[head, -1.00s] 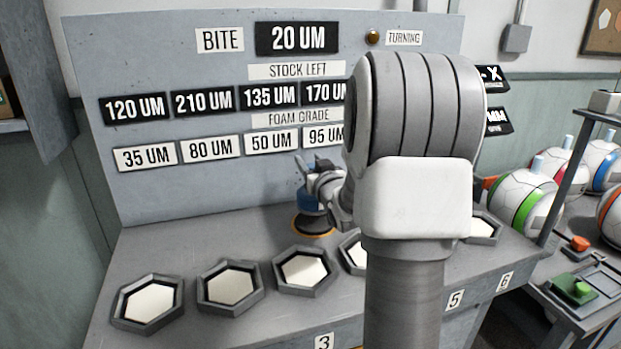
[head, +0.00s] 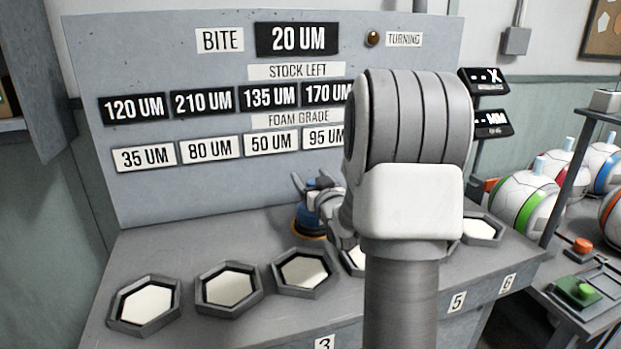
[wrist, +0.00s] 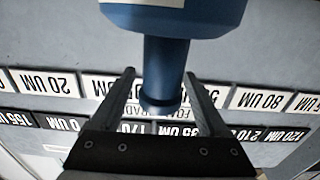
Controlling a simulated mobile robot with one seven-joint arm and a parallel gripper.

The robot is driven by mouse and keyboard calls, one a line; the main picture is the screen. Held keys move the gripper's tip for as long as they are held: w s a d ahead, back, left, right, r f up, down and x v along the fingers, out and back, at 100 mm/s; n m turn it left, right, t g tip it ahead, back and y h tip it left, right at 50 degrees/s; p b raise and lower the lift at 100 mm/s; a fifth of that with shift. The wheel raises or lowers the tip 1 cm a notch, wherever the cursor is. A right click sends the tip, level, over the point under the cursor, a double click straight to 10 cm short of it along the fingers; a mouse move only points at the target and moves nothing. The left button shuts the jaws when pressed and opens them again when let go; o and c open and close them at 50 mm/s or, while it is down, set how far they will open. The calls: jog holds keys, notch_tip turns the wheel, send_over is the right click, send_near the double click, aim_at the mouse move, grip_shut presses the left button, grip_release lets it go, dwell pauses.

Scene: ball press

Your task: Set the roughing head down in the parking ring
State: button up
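The roughing head (head: 309,221) is a blue tool with a dark base and stands upright at the back of the bench. It sits in or on the orange-edged parking ring (head: 306,236), mostly hidden under it. My gripper (head: 312,184) is at the top of the head, its two fingers spread apart. In the wrist view, the blue roughing head (wrist: 170,20) has a narrower neck that lies between the fingers of my gripper (wrist: 160,74). A gap shows beside the neck on the left; contact on the right cannot be told.
Hexagonal trays with pale pads (head: 145,303) line the bench front. A grey panel with number labels (head: 180,60) rises behind. Balls (head: 525,200) and a green button (head: 577,290) are at the right. My arm hides part of the bench and panel.

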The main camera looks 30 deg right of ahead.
jog(key=shift+r, duration=0.2)
jog(key=p+v, duration=0.1)
jog(key=v, duration=1.1)
